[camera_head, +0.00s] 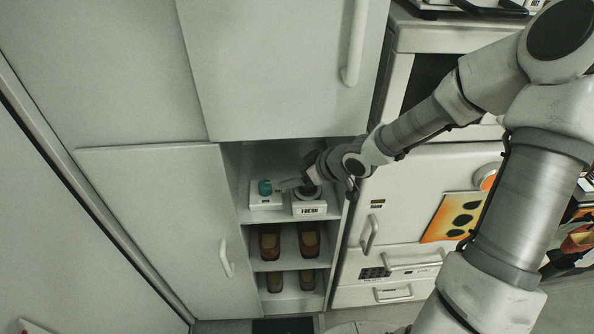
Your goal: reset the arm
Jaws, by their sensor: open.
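My arm comes in from the right and reaches across to an open cabinet shelf in the middle of the head view. My gripper (292,184) is at the shelf opening, open, with its fingers pointing left. A teal round object (265,187) sits on a small white labelled box (265,202), just left of the fingertips. A white box marked FRESH (309,209) stands under the gripper, with a dark-and-light round thing (306,193) on top, partly hidden by my wrist. I cannot tell whether the gripper touches either thing.
Lower shelves hold several brown-red shoe-like items (270,242). Cabinet doors flank the opening: one at left with a handle (227,258), one above (280,70). A white appliance (415,220) stands close on the right under my arm. Free room lies in front of the left door.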

